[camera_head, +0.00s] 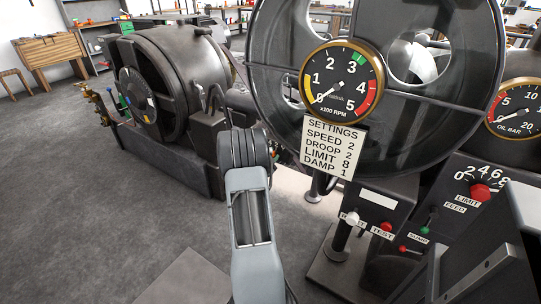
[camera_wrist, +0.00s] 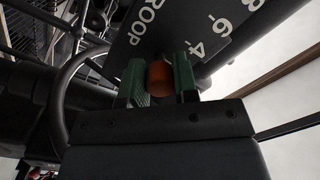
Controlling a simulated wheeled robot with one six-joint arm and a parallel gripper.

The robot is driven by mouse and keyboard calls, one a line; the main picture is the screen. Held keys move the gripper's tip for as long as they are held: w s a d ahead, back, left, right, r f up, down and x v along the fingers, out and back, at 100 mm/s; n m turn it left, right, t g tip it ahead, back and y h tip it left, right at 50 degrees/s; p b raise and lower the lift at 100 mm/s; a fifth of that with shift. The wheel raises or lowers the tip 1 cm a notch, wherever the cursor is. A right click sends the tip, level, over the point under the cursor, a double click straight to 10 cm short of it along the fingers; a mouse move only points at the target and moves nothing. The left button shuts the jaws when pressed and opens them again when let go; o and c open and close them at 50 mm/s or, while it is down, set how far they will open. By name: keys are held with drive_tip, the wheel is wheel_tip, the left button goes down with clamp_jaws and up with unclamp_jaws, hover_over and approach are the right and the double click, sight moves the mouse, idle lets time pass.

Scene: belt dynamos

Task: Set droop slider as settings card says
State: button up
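The settings card (camera_head: 332,146) hangs under the RPM gauge in the head view and reads SPEED 2, DROOP 2, LIMIT 8, DAMP 1. In the wrist view, the droop panel (camera_wrist: 135,45) shows the letters "ROOP" and the figures 8, 6 and 4. An orange-brown slider knob (camera_wrist: 160,78) lies below and left of the 4. My gripper (camera_wrist: 160,80) has its green fingers on either side of the knob, with no clear gap. The fingers hide the scale beside the knob, so its exact reading cannot be told. My gripper is hidden in the head view.
A large dark wheel (camera_head: 263,100) stands behind the RPM gauge (camera_head: 341,83). At right are the red limit knob (camera_head: 480,192), an oil gauge (camera_head: 515,108) and small levers, including a white-topped one (camera_head: 351,218). A round dark machine (camera_head: 170,75) stands left; floor at lower left is clear.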

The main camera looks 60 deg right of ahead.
drive_tip(key=o, duration=0.5)
drive_tip(key=shift+c, duration=0.2)
drive_tip(key=shift+a, duration=0.1)
drive_tip(key=a+p, duration=0.1)
drive_tip(key=a, duration=1.2)
drive_tip(key=shift+s+a, duration=0.2)
drive_tip(key=shift+a, duration=0.15)
drive_tip(key=shift+r, duration=0.1)
